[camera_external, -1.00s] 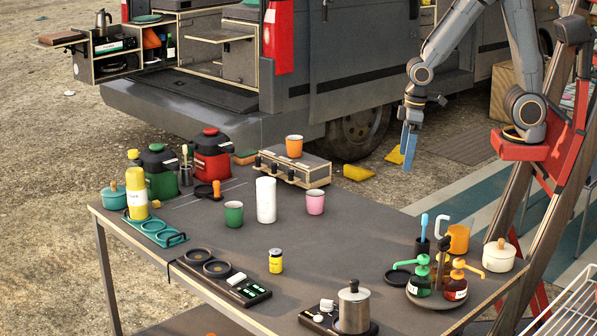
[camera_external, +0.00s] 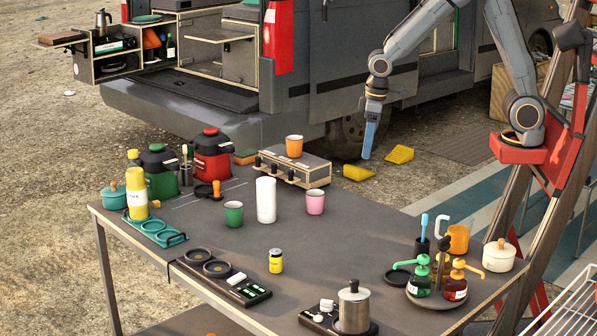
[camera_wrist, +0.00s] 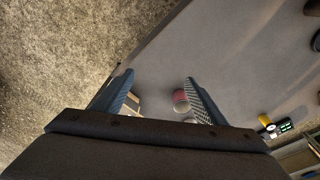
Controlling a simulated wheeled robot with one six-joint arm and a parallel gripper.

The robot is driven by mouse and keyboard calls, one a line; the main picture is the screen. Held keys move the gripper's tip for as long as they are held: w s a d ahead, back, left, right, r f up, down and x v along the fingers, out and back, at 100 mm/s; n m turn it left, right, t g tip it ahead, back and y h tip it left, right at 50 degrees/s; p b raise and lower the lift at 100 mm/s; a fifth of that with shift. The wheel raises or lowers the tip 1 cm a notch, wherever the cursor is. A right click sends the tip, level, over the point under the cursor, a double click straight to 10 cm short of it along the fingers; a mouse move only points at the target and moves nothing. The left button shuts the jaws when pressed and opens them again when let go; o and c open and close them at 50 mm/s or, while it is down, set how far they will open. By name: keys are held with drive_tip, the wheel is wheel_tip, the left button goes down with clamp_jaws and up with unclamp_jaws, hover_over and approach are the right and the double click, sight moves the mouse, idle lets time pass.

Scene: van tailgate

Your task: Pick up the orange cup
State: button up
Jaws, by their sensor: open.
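The orange cup (camera_external: 294,146) stands upright on top of a wooden-sided box with dark knobs (camera_external: 305,176), at the far side of the table. My gripper (camera_external: 367,150) hangs to the right of the cup, past the table's far edge and apart from it, fingers pointing down. In the wrist view my gripper (camera_wrist: 159,80) has its two fingers spread with nothing held. A part of the box (camera_wrist: 133,104) shows between the fingers there. The orange cup cannot be made out in the wrist view.
A pink cup (camera_external: 315,202), a white roll (camera_external: 266,200) and a green cup (camera_external: 234,213) stand in front of the box. A red jug (camera_external: 211,160) is left of it. An orange-yellow mug (camera_external: 458,238) stands at the right.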

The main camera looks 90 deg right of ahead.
drive_tip(key=w+d+r+m, duration=0.1)
drive_tip(key=w+d, duration=0.3)
drive_tip(key=w, duration=0.3)
drive_tip(key=w+d+m, duration=0.1)
drive_tip(key=w+d, duration=0.3)
drive_tip(key=w, duration=0.2)
drive_tip(key=m+b, duration=0.1)
drive_tip(key=b, duration=0.1)
hover_over(294, 146)
drive_tip(key=d, duration=0.2)
drive_tip(key=shift+d+f+p, duration=0.2)
drive_tip(key=shift+f+p, duration=0.7)
drive_tip(key=shift+f, duration=0.85)
drive_tip(key=shift+d+f+p, duration=0.15)
drive_tip(key=shift+f+p, duration=0.7)
drive_tip(key=shift+f, duration=0.85)
drive_tip(key=c, duration=1.1)
